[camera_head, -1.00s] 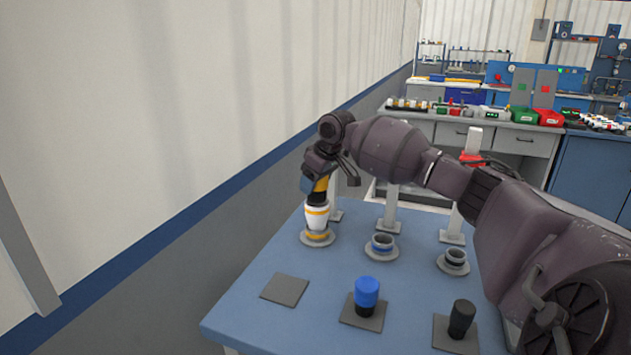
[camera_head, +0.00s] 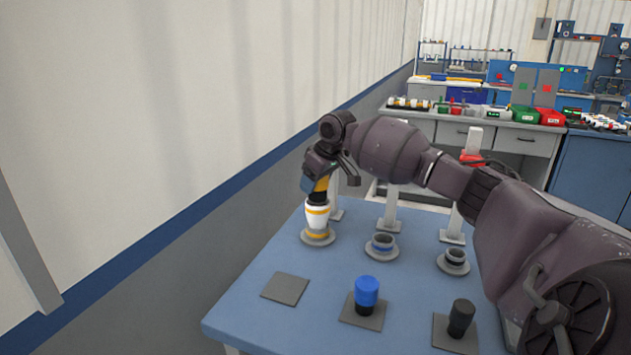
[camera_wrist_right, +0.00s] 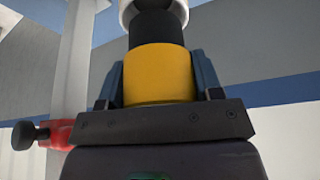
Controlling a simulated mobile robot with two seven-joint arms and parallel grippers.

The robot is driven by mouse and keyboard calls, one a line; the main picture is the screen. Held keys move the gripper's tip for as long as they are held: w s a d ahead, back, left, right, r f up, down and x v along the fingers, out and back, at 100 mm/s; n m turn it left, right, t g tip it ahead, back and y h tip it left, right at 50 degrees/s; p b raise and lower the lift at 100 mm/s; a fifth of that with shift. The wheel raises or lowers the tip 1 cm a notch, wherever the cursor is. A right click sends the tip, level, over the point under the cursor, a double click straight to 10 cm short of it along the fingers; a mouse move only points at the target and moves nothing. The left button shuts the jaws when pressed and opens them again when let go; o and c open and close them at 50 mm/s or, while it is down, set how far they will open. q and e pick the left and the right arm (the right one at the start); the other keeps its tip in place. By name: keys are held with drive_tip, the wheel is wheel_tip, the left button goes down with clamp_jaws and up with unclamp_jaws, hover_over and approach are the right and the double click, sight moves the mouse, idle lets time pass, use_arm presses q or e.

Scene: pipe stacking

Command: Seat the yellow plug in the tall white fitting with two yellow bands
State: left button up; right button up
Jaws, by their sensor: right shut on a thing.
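The tall white fitting (camera_head: 317,217) with two yellow bands stands upright on a round grey base at the back left of the blue table. The yellow plug (camera_head: 321,184) is above it, its black lower part (camera_head: 317,198) meeting the fitting's top. My right gripper (camera_head: 318,185) is shut on the yellow plug from above. In the right wrist view the blue fingers (camera_wrist_right: 161,80) hold both sides of the plug's yellow part (camera_wrist_right: 158,75), and the black part (camera_wrist_right: 156,26) runs to the white rim (camera_wrist_right: 128,8). How deep it sits is hidden. My left gripper is not in view.
A blue plug (camera_head: 366,291) and a black plug (camera_head: 461,317) stand on dark pads in front. An empty pad (camera_head: 285,289) lies front left. Grey posts stand behind the fittings.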

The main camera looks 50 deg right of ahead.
sight(315, 191)
drive_tip(key=shift+f, duration=1.55)
idle(1.0)
drive_tip(key=o, duration=1)
drive_tip(key=shift+o, duration=0.2)
drive_tip(key=p+v, duration=0.3)
drive_tip(key=v, duration=0.7)
drive_tip(key=shift+s+r, duration=0.25)
drive_tip(key=shift+r, duration=0.1)
